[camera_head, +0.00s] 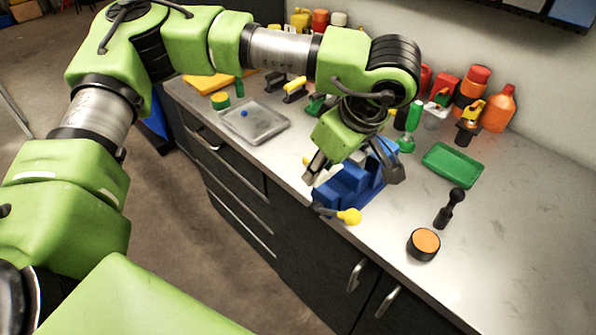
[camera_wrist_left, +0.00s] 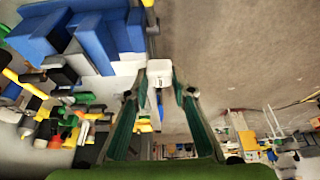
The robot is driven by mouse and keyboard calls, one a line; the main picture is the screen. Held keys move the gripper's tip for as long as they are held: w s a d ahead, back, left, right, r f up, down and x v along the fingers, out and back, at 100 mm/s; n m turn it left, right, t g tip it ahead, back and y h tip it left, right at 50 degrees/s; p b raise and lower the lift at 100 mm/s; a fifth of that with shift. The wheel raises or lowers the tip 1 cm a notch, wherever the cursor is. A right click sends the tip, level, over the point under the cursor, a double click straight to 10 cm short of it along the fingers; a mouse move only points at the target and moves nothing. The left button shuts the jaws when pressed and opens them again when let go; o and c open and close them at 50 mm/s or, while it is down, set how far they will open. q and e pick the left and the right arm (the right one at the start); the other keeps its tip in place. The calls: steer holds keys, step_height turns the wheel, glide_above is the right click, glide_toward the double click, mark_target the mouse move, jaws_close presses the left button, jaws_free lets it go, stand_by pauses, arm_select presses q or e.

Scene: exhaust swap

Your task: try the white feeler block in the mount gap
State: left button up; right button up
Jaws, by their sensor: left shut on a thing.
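My left gripper (camera_head: 315,166) hangs over the near-left side of a blue vise-like mount (camera_head: 353,184) at the counter's front edge. In the left wrist view the fingers (camera_wrist_left: 160,88) are shut on a small white block (camera_wrist_left: 160,72) with a dark mark on its face. The blue mount (camera_wrist_left: 98,40) shows there just left of the white block, with pale slots between its blue parts. I cannot tell whether the block touches the mount or enters a gap. The head view does not show the block clearly. My right gripper is not in view.
A yellow-knobbed handle (camera_head: 349,216) sticks out in front of the mount. A green tray (camera_head: 452,165), a black tool (camera_head: 449,208) and an orange-topped puck (camera_head: 423,244) lie to the right. A grey tray (camera_head: 250,124) lies left. Bottles line the wall.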

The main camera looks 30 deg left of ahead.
arm_select(q)
steer(key=shift+d, duration=0.1)
steer(key=shift+w, duration=0.1)
steer(key=shift+w+a+f, duration=0.25)
steer(key=shift+w+a, duration=0.05)
steer(key=shift+a, duration=0.05)
steer(key=shift+d+b, duration=0.15)
steer(key=shift+b, duration=0.4)
steer(key=shift+w+d+f, duration=0.1)
steer(key=shift+w+d, duration=0.05)
steer(key=shift+w, duration=0.1)
steer(key=w, duration=0.1)
steer(key=w+b, duration=0.1)
steer(key=shift+w+d+f, duration=0.3)
steer(key=shift+d+f, duration=0.05)
steer(key=shift+d, duration=0.05)
steer(key=shift+w+d+f, duration=0.1)
steer(key=shift+w, duration=0.2)
steer(key=shift+w+d, duration=0.35)
steer(key=shift+w, duration=0.65)
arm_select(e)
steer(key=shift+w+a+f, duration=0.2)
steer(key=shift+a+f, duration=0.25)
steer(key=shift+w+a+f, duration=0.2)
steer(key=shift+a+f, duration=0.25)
